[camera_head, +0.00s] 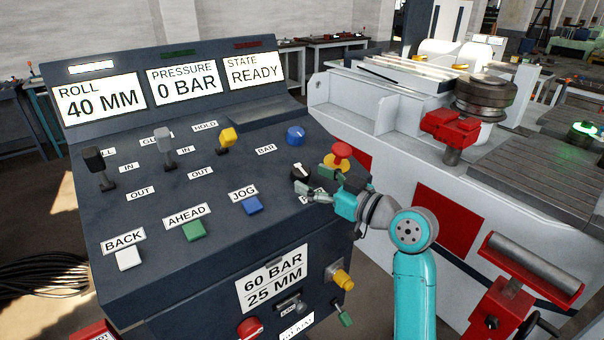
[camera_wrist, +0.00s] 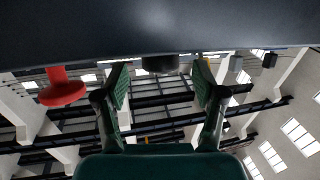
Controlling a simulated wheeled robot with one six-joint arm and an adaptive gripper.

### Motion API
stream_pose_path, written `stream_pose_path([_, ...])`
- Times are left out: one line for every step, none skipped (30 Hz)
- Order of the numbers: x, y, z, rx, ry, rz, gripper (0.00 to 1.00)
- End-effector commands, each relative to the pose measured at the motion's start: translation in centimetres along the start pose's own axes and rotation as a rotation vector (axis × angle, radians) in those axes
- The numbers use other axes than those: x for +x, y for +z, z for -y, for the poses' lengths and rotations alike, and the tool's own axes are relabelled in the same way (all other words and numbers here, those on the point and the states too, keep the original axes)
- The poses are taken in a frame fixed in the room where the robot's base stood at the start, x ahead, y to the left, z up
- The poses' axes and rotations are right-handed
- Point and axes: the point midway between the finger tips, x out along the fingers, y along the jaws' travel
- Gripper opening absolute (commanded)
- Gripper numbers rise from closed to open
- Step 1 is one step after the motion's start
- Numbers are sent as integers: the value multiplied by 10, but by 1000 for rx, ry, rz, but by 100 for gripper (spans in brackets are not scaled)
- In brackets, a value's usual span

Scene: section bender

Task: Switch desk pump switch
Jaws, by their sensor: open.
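A black rotary switch (camera_head: 300,172) with a white mark sits on the sloped dark desk panel (camera_head: 120,235), left of the red mushroom button (camera_head: 340,154). The label below it is mostly hidden by my gripper, so I cannot read it. My gripper (camera_head: 321,184) is open and empty, just right of the black switch. In the wrist view the picture is upside down, and a dark round knob (camera_wrist: 160,64) shows between and beyond the open fingers (camera_wrist: 160,85). I cannot tell whether the fingers touch it. The red button (camera_wrist: 62,90) is to the left there.
A blue knob (camera_head: 296,135), a yellow lever (camera_head: 227,139) and black and grey levers stand on the desk. Blue, green and white buttons line its front. Displays (camera_head: 170,82) read 40 MM, 0 BAR and READY. The bending machine (camera_head: 400,115) stands close on the right.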

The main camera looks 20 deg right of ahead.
Motion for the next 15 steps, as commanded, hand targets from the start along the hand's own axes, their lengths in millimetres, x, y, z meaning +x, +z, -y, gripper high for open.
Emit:
stream_pose_path([9, 0, 1, 0, -3, 0, 70])
stream_pose_path([13, -1, 1, 0, -3, 0, 70])
stream_pose_path([19, -1, 1, 0, -2, -1, 70])
stream_pose_path([22, 0, 0, 0, -1, 0, 70])
stream_pose_path([25, 0, 0, 0, -1, 0, 70])
stream_pose_path([29, 0, 0, 0, -1, 0, 70])
stream_pose_path([31, 0, 0, 0, -1, 0, 70])
stream_pose_path([33, 0, 0, 0, -1, 0, 70])
stream_pose_path([35, 0, 0, 0, -1, 0, 70])
stream_pose_path([37, 0, 0, 0, -1, 0, 70])
stream_pose_path([38, 0, 0, 0, -1, 0, 70])
stream_pose_path([38, 0, 0, 0, 0, 0, 70])
stream_pose_path([39, 0, 0, 0, 0, 0, 70])
stream_pose_path([39, 0, 0, 0, 0, 0, 70])
stream_pose_path([39, 0, 0, 0, 0, 0, 70])
